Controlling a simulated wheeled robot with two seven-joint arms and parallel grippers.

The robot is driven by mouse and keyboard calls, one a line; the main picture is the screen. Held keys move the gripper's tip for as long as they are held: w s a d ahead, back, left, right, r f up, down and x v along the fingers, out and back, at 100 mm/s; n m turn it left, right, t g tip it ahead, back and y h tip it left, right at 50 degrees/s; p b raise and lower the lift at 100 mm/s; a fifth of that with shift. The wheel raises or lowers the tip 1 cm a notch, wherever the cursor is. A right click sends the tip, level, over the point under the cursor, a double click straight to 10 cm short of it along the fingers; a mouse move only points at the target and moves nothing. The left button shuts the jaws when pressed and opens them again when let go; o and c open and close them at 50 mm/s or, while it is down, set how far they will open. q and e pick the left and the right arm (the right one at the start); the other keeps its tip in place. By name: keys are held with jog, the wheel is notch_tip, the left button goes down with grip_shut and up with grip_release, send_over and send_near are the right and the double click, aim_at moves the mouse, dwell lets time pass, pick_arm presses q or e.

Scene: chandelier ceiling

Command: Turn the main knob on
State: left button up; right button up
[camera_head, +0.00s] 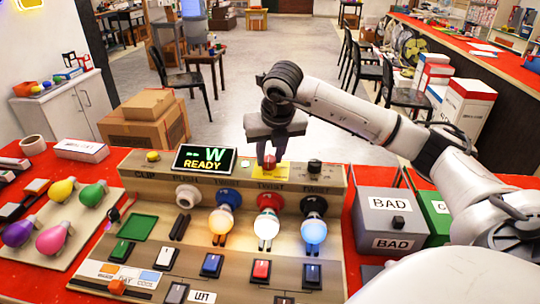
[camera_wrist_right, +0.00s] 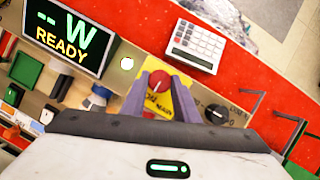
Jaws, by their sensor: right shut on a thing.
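The main knob is a red round knob with a pale pointer line, on a yellow plate with lettering, including MAIN. It shows in the head view (camera_head: 270,162) at the back of the test console (camera_head: 335,178) and in the wrist view (camera_wrist_right: 160,80). My right gripper (camera_head: 268,157) comes down from above, shut on the knob with one finger at each side. In the wrist view its purple-grey fingers (camera_wrist_right: 160,90) flank the knob and partly cover the plate. My left gripper is not in view.
A display (camera_head: 205,159) reading "-- W READY" stands left of the knob, and a black dial (camera_head: 314,166) to its right. Several bulbs, some lit, sit in front. A grey BAD box (camera_head: 390,215) is at right. In the wrist view a white keypad (camera_wrist_right: 195,46) lies behind the knob.

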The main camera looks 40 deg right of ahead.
dwell(0.3)
jog(key=o, duration=1.1)
jog(key=shift+c, duration=0.2)
jog(key=v, duration=1)
jog(key=shift+r+b, duration=0.2)
jog(key=shift+b, duration=0.1)
